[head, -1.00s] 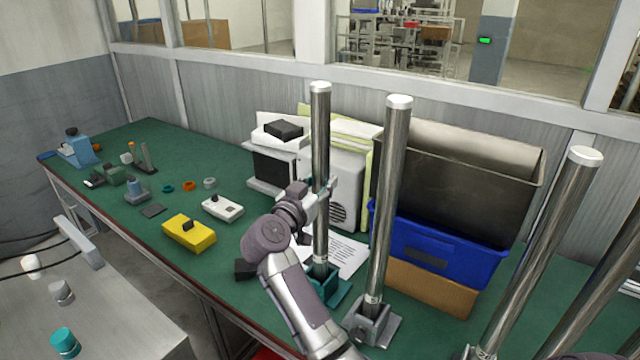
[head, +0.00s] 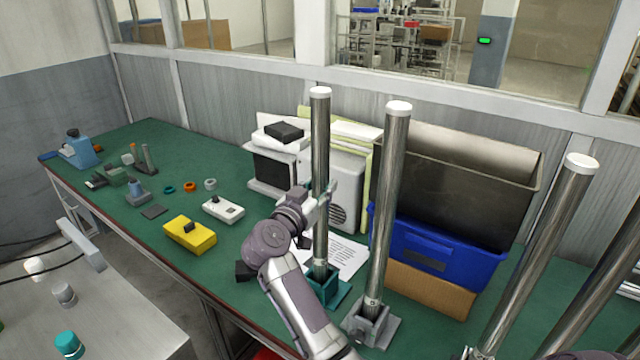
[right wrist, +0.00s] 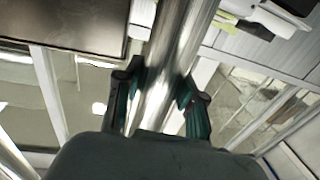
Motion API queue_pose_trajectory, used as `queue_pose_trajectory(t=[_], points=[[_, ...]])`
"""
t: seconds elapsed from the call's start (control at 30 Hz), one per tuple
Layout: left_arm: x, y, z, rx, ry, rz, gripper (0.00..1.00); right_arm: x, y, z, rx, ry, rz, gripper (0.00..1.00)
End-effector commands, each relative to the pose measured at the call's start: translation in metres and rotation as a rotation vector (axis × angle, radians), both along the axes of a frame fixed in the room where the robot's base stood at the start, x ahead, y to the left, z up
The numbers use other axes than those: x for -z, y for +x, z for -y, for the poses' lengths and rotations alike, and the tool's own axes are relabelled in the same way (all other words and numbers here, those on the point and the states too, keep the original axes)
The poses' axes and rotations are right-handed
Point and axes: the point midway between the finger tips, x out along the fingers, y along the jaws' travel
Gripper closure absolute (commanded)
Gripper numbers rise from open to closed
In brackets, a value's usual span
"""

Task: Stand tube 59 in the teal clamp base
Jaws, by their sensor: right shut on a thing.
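A shiny metal tube (head: 320,150) with a white cap stands upright, its lower end in the teal clamp base (head: 333,290) on the green bench. I cannot read a number on this tube. My right gripper (head: 322,196) is shut around the tube at about mid-height. In the right wrist view the tube (right wrist: 170,75) runs between the two fingers (right wrist: 160,98). The arm hides part of the base's left side. My left gripper is not in view.
Another tube (head: 391,190) stands in a grey base (head: 372,328) close on the right, with more tubes (head: 540,250) farther right. Behind are a blue bin (head: 440,250), a dark metal bin (head: 455,185) and a paper sheet (head: 350,258). A yellow box (head: 188,234) lies left.

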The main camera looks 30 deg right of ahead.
Motion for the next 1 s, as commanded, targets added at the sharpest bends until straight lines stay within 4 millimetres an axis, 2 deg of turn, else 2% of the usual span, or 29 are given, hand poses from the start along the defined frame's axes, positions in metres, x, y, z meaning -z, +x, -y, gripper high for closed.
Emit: queue_pose_trajectory(t=[1.0], points=[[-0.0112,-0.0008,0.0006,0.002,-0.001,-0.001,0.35,-0.0036,0.0001,-0.0005,-0.001,-0.003,0.004,1.00]])
